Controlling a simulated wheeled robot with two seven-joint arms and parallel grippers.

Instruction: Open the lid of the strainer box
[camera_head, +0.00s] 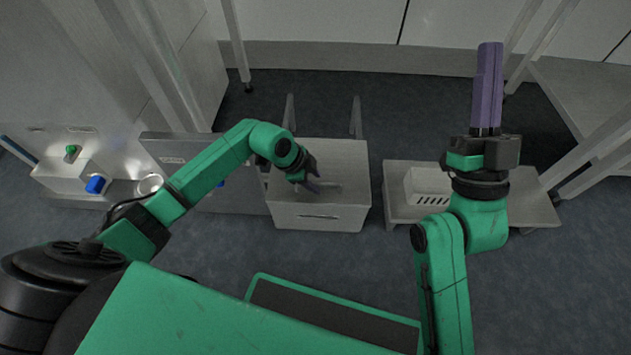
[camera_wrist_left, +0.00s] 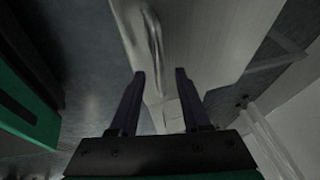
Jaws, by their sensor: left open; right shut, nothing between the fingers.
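A grey box (camera_head: 340,158) with a flat, closed top stands in the middle of the head view. My right gripper (camera_head: 490,52) is shut and empty, fingers pointing away at the right. A smaller white slotted box (camera_head: 428,184) stands right of the grey box. I cannot tell which box is the strainer box.
The white box stands on a low grey bench (camera_head: 525,208). At left, a green knob (camera_head: 72,152), a blue block (camera_head: 95,185) and a round ring (camera_head: 149,184) are on a grey fixture. Pale cabinets and metal legs stand behind. Dark floor (camera_head: 370,245) is clear in front.

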